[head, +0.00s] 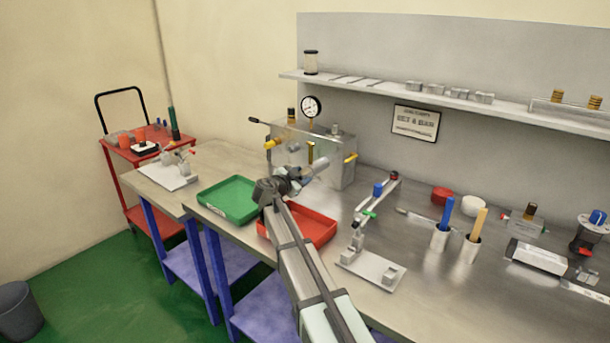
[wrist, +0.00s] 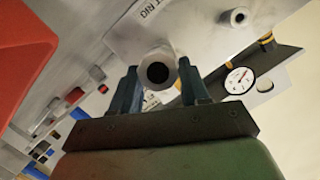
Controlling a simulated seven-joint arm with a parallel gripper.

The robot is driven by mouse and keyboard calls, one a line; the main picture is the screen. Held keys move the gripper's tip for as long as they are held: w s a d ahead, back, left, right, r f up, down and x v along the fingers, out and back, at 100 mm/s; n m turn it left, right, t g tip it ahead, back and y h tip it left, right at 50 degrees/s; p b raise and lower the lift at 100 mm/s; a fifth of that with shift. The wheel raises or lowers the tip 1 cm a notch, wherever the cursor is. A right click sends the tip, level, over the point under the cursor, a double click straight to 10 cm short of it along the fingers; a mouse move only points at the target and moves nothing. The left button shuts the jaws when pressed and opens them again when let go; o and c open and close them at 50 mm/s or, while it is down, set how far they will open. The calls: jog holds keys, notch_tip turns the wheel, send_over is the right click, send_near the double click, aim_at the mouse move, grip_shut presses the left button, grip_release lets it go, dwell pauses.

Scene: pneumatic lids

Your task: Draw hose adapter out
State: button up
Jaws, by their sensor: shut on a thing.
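The hose adapter (wrist: 157,67) shows in the wrist view as a pale round tube with a dark bore facing the camera. My gripper (wrist: 158,76) has one blue-grey finger on each side of it and is shut on it. Behind it is the pale face of the test rig (wrist: 185,28), with a second round fitting (wrist: 238,16) at upper right. I cannot tell whether the adapter's far end is in the rig. In the head view my gripper (head: 304,176) is at the front of the metal rig box (head: 342,172), and the adapter is hard to make out there.
A pressure gauge (head: 311,106) and yellow-handled fittings (head: 275,143) stand out from the rig. A green tray (head: 228,200) and a red tray (head: 322,229) lie in front. A small clamp stand (head: 370,268) and two cups of tools (head: 440,237) stand to the right.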

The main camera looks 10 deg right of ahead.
jog(key=shift+s+a, duration=1.15)
dwell(0.4)
jog(key=shift+r, duration=0.1)
jog(key=s+a+r, duration=0.3)
jog(key=r, duration=0.4)
jog(key=shift+s+a+r, duration=0.15)
jog(key=shift+s+a, duration=0.1)
jog(key=shift+s, duration=0.05)
dwell(0.9)
dwell(0.5)
